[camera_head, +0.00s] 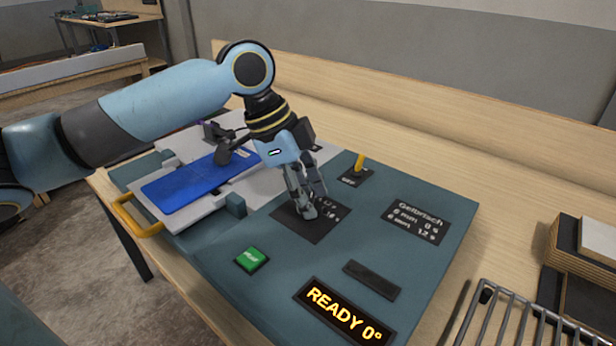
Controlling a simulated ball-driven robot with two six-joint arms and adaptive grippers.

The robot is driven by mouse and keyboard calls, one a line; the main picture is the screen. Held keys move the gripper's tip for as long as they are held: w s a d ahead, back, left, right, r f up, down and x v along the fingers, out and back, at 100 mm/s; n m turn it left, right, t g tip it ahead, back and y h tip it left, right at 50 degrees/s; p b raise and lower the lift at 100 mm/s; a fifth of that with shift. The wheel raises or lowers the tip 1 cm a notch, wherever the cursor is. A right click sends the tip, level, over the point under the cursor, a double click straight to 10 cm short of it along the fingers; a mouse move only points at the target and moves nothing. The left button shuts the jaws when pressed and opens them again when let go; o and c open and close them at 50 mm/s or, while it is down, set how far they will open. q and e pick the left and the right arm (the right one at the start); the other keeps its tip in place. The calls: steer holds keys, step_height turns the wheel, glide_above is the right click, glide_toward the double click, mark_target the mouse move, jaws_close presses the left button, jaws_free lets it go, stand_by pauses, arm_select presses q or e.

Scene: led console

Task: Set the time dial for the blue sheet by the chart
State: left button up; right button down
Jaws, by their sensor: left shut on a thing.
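My left gripper (308,208) reaches down onto the black time dial plate (310,233) in the middle of the console. Its fingers are shut on the dial knob, which they hide almost completely. White numbers show on the plate behind the fingers, partly covered. The blue sheet (185,190) lies flat on a pale carriage at the left of the console. The chart (416,222) is a dark panel at the right with a heading like "Gelbrisch" and two lines that seem to pair mm with 8 s and 12 s. My right gripper is not in view.
The orange display (344,313) reads "READY 0°". A green button (251,259) is at the front left, a dark slot (371,280) nearer the display. A yellow lever (359,163) stands behind the dial. A wire rack (530,320) and stacked boards (585,255) are at right.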

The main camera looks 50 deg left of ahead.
arm_select(q)
steer(key=shift+m, duration=0.9)
steer(key=shift+g, duration=0.3)
steer(key=o, duration=1.2)
steer(key=shift+c, duration=0.2)
steer(key=v, duration=1.2)
steer(key=shift+a, duration=0.2)
